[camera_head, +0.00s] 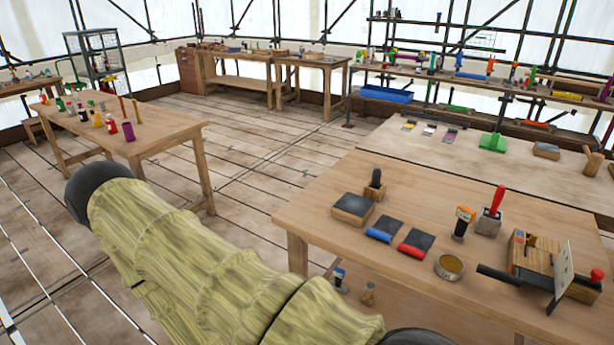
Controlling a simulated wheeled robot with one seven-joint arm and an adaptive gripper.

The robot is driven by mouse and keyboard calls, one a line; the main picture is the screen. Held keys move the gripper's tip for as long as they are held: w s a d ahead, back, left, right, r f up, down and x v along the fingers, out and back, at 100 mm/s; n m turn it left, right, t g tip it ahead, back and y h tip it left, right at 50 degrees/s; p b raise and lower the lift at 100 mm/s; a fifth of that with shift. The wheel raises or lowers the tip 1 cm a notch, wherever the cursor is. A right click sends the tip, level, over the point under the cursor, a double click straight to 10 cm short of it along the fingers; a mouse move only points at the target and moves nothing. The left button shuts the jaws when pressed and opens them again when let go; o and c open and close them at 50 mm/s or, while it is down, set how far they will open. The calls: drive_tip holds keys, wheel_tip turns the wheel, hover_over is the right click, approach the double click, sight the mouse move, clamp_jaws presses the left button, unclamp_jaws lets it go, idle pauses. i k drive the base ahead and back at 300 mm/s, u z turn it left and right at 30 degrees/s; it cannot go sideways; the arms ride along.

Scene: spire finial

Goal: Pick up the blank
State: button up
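No object can be told for certain as the blank. On the near right workbench (350,178) stand a dark-topped wooden block (352,208) and a small wooden block with a dark knob (375,185). A dark pad with a blue edge (384,229) and one with a red edge (416,243) lie beside them. A round tin with a yellowish inside (450,267) is in front. A wooden fixture with an upright pale plate (545,268) stands at the right. My arm in its yellowish sleeve crosses the lower left. My gripper is not visible.
An orange-topped tool (463,220) and a red-handled tool in a grey block (490,215) stand on the workbench. Behind is a pale table (470,155) with a green item (492,142). A left table (165,130) holds several bottles. The plank floor between is clear.

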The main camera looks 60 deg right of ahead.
sight(385, 228)
drive_tip(key=u, duration=1)
drive_tip(key=k, duration=2.1)
drive_tip(key=z, duration=0.9)
